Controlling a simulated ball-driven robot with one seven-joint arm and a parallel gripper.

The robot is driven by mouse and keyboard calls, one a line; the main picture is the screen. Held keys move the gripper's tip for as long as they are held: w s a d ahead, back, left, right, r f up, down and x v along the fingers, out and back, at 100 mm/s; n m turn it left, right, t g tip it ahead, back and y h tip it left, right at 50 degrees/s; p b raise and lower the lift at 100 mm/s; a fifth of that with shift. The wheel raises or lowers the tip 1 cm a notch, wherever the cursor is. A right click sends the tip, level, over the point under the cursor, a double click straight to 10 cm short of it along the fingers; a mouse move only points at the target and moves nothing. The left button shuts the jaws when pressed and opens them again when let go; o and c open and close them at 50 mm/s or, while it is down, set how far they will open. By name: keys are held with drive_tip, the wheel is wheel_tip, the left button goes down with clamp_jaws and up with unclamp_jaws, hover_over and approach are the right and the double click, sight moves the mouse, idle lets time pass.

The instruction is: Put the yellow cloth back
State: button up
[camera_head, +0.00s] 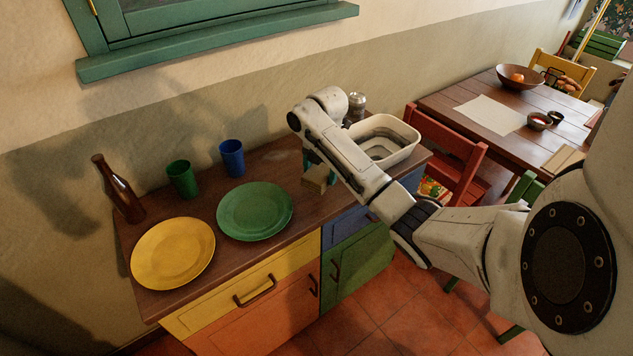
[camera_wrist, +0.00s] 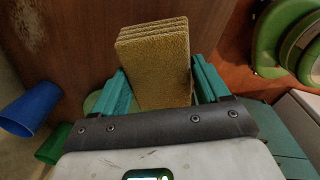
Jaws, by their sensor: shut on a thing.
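The yellow cloth (camera_wrist: 155,62) is a folded, layered block between the teal fingers of my gripper (camera_wrist: 160,88) in the wrist view. My gripper is shut on it. In the head view, my gripper (camera_head: 318,168) is over the counter, between the green plate and the white basin. The cloth (camera_head: 316,183) shows small and dull below the fingers, partly hidden by my arm. I cannot tell whether its lower end touches the counter.
The wooden counter (camera_head: 275,245) holds a yellow plate (camera_head: 172,253), a green plate (camera_head: 254,210), a green cup (camera_head: 182,179), a blue cup (camera_head: 232,157), a brown bottle (camera_head: 117,188) and a white basin (camera_head: 411,148). A metal jar (camera_head: 357,103) stands behind the basin. A red chair (camera_head: 455,150) is at right.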

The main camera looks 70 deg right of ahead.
sight(317, 168)
drive_tip(key=shift+w+d+f, duration=0.3)
drive_tip(key=shift+w+f, duration=0.15)
drive_tip(key=shift+f, duration=0.15)
drive_tip(key=shift+w+d+f, duration=0.25)
drive_tip(key=shift+w+f, duration=0.15)
drive_tip(key=shift+f, duration=1.75)
drive_tip(key=o, duration=1)
drive_tip(key=shift+f, duration=0.1)
